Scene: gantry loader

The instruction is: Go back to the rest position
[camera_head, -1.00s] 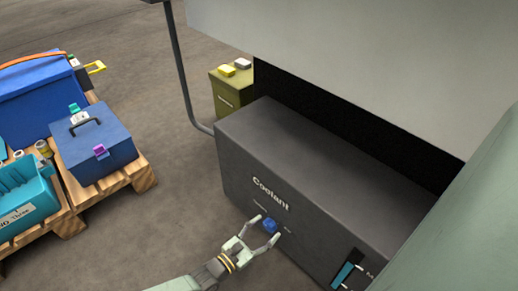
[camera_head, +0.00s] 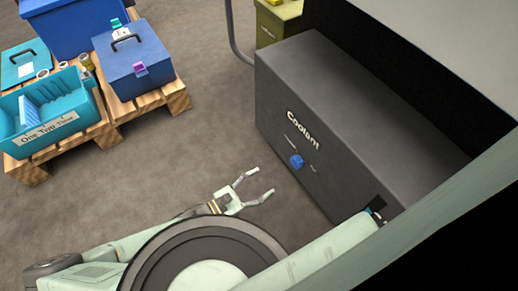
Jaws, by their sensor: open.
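My gripper (camera_head: 257,186) is open and empty in the lower middle of the head view, with its two fingers spread and pointing right. It is over the floor, to the left of and apart from the dark grey coolant box (camera_head: 352,135). A blue knob (camera_head: 296,161) is on the front face of that box, below the word Coolant. The gap between my fingertips and the knob is clear. My own arm and round base parts fill the lower edge of the view.
A wooden pallet (camera_head: 180,99) at upper left carries a blue toolbox (camera_head: 133,66), a teal bin (camera_head: 60,125) and a larger blue box (camera_head: 75,28). An olive cabinet (camera_head: 272,27) stands behind the coolant box. Bare floor lies between pallet and coolant box.

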